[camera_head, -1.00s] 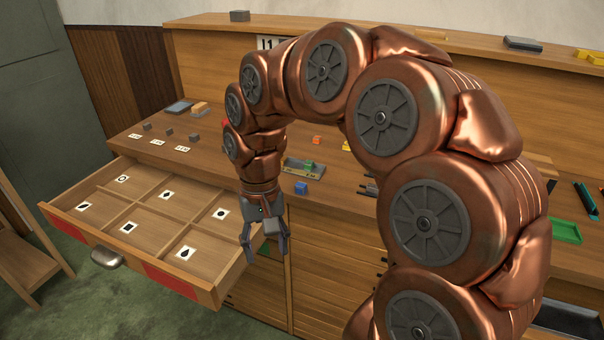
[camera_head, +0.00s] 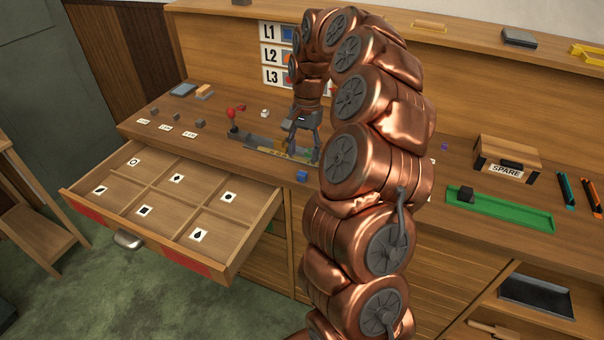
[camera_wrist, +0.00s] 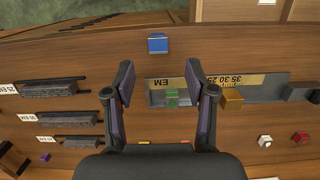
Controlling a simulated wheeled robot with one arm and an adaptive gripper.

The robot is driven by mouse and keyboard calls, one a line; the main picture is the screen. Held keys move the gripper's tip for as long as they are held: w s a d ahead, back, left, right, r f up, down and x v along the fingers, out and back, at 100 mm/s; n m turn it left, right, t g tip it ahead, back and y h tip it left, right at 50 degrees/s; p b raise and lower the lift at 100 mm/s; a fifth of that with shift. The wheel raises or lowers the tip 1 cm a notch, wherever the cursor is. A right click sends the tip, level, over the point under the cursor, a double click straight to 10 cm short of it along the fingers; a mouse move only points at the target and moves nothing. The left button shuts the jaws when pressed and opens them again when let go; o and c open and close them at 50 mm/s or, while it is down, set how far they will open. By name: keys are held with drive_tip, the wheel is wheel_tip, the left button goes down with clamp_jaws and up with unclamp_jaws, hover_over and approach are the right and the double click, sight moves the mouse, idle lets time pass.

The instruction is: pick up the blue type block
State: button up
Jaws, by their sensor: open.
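The blue type block (camera_head: 302,176) lies on the bench top near its front edge, just right of the open drawer. It also shows in the wrist view (camera_wrist: 158,44), beyond my fingertips and a little left of the middle between them. My gripper (camera_head: 305,140) is open and empty, pointing down over the bench behind the blue block. In the wrist view its two fingers (camera_wrist: 168,82) stand wide apart, with a green block (camera_wrist: 172,98) and a metal tray (camera_wrist: 217,86) beneath them.
An open drawer (camera_head: 215,238) with marked compartments juts out at left. A green tray (camera_head: 515,216) and a SPARE box (camera_head: 507,160) stand at right. Dark type rows (camera_wrist: 48,88) lie left in the wrist view.

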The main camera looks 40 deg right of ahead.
sight(302, 173)
drive_tip(key=shift+s+a+f+p, duration=0.2)
drive_tip(key=shift+f+p, duration=0.25)
drive_tip(key=shift+f, duration=0.6)
drive_tip(key=shift+s+a+f+p, duration=0.15)
drive_tip(key=shift+f+p, duration=0.3)
drive_tip(key=shift+f, duration=0.65)
drive_tip(key=shift+s+a+f+p, duration=0.15)
drive_tip(key=shift+f+p, duration=0.3)
drive_tip(key=shift+f, duration=0.6)
clamp_jaws()
